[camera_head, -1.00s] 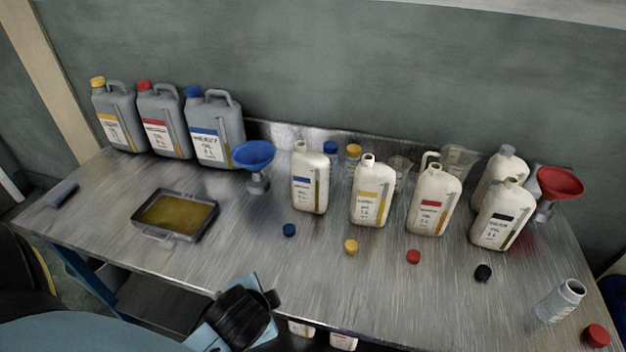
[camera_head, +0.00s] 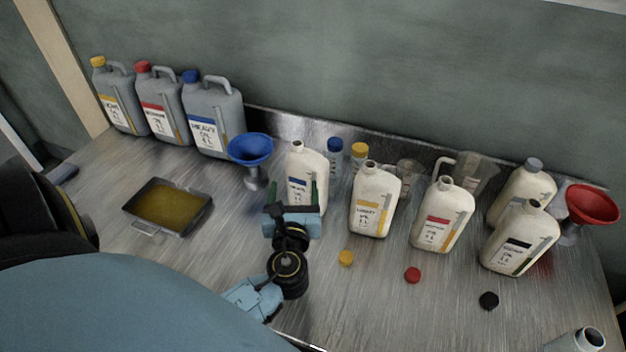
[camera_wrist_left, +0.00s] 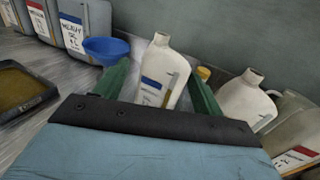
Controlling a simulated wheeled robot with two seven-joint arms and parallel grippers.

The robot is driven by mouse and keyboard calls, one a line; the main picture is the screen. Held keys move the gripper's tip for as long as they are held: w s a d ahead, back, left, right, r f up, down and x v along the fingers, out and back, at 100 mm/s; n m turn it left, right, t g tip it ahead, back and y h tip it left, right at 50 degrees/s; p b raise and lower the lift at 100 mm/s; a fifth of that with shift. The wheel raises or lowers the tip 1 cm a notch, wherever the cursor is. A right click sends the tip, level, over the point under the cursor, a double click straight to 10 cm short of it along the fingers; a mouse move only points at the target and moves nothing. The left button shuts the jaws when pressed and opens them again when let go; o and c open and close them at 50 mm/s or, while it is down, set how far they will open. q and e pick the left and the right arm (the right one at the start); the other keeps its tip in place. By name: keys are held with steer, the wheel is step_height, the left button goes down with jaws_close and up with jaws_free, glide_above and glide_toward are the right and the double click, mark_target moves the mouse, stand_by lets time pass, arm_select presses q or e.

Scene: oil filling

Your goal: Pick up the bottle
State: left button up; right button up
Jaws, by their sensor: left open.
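A cream bottle with a blue-striped label (camera_head: 305,163) stands upright and uncapped on the metal table, left of the other cream bottles. My left gripper (camera_head: 294,190) is in front of it, open, with its green fingers reaching toward both sides of the bottle. In the left wrist view the blue-label bottle (camera_wrist_left: 163,75) shows between the two green fingers of my left gripper (camera_wrist_left: 160,90). Its lower part is hidden by the gripper body. I cannot tell whether the fingers touch it. My right gripper does not show.
A blue funnel (camera_head: 250,148) stands to the left, near a tray of oil (camera_head: 140,222). Loose yellow (camera_head: 346,257), red (camera_head: 412,275) and black (camera_head: 488,300) caps lie in front.

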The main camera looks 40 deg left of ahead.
arm_select(q)
glide_toward(297, 152)
steer(key=x, duration=0.3)
steer(key=shift+x, duration=3.3)
jaws_close()
